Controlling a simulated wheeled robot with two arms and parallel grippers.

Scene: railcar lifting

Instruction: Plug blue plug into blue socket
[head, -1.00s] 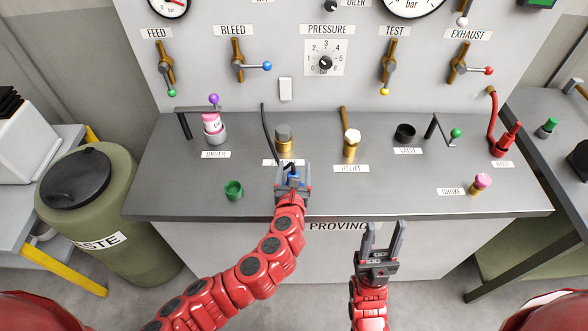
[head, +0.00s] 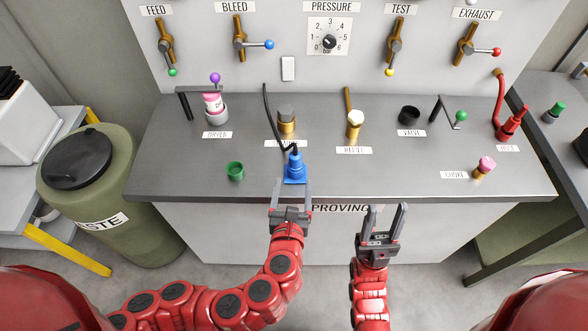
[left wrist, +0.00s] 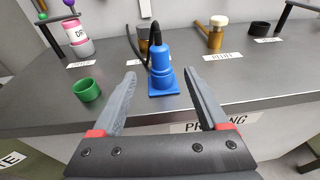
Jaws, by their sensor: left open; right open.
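The blue plug (head: 294,164), with a black cable from its top, stands upright on the blue socket (head: 296,181) near the bench's front edge. In the left wrist view the plug (left wrist: 159,66) sits against the square base of the socket (left wrist: 164,92), with no clear gap seen. The inside of the joint is hidden. My left gripper (head: 291,192) is open and empty, just in front of the socket, its fingers apart from the plug. My right gripper (head: 388,212) is open and empty in front of the bench, to the right.
A green cup-shaped socket (head: 236,172) stands left of the blue one. Behind are the brass fitting (head: 286,119), the relief valve (head: 354,127) and the pink dryer (head: 214,106). The red hose plug (head: 512,122) is far right. The bench front between them is clear.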

